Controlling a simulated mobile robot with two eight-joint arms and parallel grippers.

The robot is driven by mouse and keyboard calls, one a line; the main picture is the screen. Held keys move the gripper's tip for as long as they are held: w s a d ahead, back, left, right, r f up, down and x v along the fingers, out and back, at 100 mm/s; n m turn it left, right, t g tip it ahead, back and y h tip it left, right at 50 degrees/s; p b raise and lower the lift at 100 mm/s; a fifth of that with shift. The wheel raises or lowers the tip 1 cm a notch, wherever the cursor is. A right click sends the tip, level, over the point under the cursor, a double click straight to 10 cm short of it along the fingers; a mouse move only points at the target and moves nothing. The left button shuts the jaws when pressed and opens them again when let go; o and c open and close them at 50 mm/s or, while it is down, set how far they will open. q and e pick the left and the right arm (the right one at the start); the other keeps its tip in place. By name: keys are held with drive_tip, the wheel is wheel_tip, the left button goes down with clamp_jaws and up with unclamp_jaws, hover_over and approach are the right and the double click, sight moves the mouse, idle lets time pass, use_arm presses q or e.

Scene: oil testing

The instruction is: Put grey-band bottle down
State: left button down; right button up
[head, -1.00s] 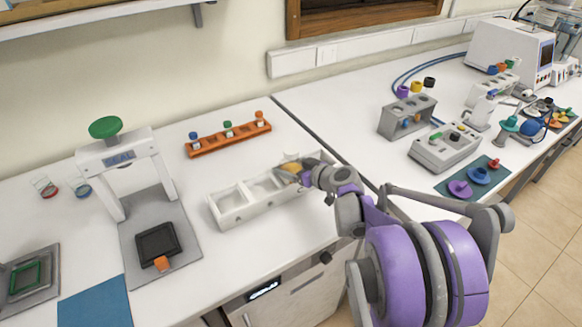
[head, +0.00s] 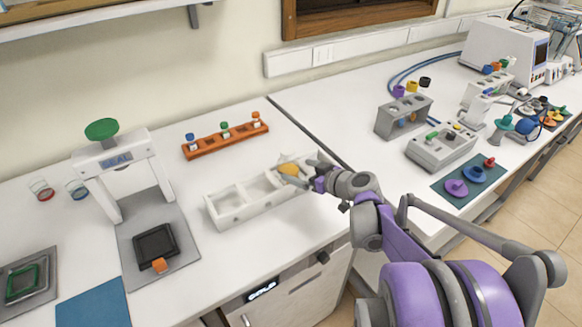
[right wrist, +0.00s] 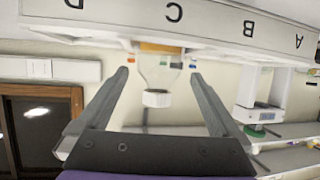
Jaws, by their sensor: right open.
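A clear bottle with a white cap (right wrist: 157,98) and yellow-orange contents stands in the white tray (right wrist: 235,20), at the compartment lettered C. The right wrist picture is upside down. In the head view the bottle's yellow part (head: 288,168) shows near the tray's (head: 232,217) right end, partly covered by my gripper. No grey band can be made out. My right gripper (head: 303,177) is open. In the right wrist view its fingers (right wrist: 158,82) lie apart on either side of the bottle, with gaps on both sides. My left gripper is not in view.
An orange rack (head: 228,138) with several small vials stands behind the tray. A press (head: 120,165) with a green knob stands to the left. A grey holder (head: 403,117) and a grey device (head: 440,146) stand to the right. The counter around the tray is mostly clear.

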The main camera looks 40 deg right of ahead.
drive_tip(key=v, duration=0.5)
drive_tip(key=shift+s+r, duration=0.15)
drive_tip(key=shift+s, duration=0.2)
